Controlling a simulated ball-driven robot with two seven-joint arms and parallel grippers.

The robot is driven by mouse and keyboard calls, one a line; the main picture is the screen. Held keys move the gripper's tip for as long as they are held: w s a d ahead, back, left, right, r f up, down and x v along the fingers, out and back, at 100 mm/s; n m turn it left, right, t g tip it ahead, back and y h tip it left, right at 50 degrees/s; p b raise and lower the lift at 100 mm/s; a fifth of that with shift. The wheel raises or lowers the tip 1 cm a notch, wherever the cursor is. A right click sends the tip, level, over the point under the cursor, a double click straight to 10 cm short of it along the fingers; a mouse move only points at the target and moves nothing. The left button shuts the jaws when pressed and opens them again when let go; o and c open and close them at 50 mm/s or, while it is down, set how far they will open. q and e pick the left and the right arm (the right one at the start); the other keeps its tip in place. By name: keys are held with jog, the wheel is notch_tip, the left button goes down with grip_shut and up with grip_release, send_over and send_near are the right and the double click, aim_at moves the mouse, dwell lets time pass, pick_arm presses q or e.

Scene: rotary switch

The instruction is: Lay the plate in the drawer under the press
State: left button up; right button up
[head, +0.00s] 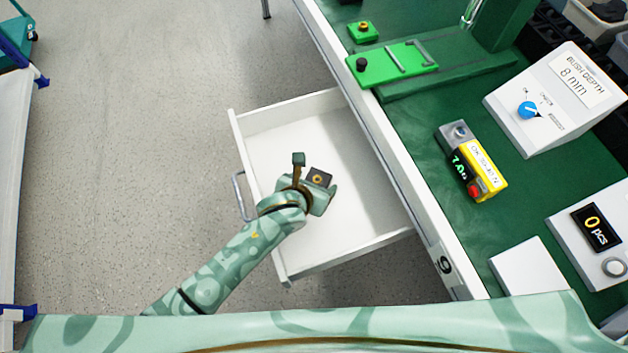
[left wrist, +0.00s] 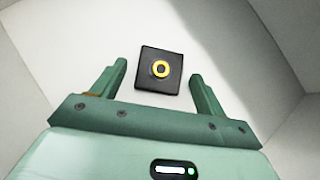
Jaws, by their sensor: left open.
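The plate (head: 320,177) is a small dark square with a yellow ring around its centre. It appears to lie flat on the white floor of the pulled-out drawer (head: 372,210). My left gripper (head: 315,174) is over the drawer, open. In the left wrist view, the plate (left wrist: 159,82) shows between the two spread fingers of the gripper (left wrist: 159,70), with a gap on each side. The green press (head: 490,55) stands on the bench above, its top cut off by the picture edge. My right gripper is not in view.
The green bench (head: 425,135) carries a bright green fixture (head: 395,63), a small green block (head: 362,31), a yellow box with a red button (head: 478,165), a white box with a blue knob (head: 550,98) and a counter (head: 597,230). The drawer floor around the plate is clear.

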pick_arm(q)
jog(key=p+v, duration=0.6)
jog(key=v, duration=0.5)
jog(key=shift+s+r, duration=0.25)
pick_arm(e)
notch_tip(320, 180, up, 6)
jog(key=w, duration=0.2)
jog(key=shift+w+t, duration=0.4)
pick_arm(q)
jog(key=shift+a, duration=0.1)
